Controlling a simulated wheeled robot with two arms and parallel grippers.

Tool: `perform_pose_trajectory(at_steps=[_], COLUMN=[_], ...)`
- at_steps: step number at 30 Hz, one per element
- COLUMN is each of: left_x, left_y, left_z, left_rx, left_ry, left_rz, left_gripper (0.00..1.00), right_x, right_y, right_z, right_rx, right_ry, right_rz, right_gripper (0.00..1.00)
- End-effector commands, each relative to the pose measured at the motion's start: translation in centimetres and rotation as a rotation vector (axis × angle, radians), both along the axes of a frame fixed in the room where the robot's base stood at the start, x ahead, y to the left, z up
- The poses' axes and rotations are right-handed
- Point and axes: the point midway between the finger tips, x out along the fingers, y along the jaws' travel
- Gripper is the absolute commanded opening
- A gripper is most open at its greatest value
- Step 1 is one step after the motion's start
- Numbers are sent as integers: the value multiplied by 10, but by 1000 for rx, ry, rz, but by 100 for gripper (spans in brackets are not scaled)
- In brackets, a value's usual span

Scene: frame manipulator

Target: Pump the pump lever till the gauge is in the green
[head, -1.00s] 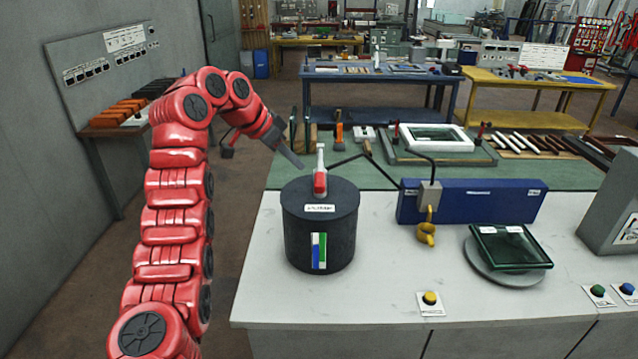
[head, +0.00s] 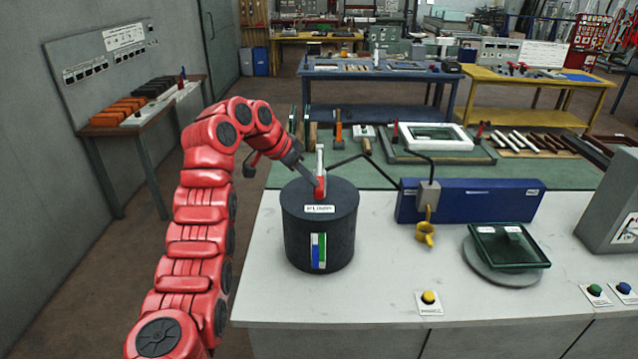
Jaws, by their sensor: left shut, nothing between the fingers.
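The pump (head: 305,225) is a dark upright cylinder at the left end of the white bench, with a "PUMP" label near its top. A thin upright lever with a pale shaft (head: 320,160) and a red base (head: 320,188) stands on its lid. A small gauge (head: 318,252) on its front shows a blue bar beside a strip with green; the exact level is too small to read. My left gripper (head: 312,182) is shut and empty, its tip just left of the lever's red base; I cannot tell whether they touch. My right gripper is out of view.
A blue box (head: 475,201) with a grey block (head: 429,194) and yellow hook (head: 426,233) stands right of the pump. A dark framed pane (head: 510,246) lies on a round plate. A yellow button (head: 428,297) is at the bench front.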

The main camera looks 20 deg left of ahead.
Motion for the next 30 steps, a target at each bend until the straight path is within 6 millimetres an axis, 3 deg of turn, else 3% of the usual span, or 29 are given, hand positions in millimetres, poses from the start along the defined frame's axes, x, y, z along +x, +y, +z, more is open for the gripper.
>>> perform_pose_trajectory(at_steps=[14,25,30], left_x=[3,3,3], left_y=[-2,-2,-2], left_z=[-7,-46,-49], left_rx=[1,2,2], left_ry=[1,0,-2], left_rz=[0,0,0], left_gripper=[0,0,0], right_x=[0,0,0], right_y=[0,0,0], right_z=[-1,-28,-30], right_rx=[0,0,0], right_ry=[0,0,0], right_rz=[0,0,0], right_gripper=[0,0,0])
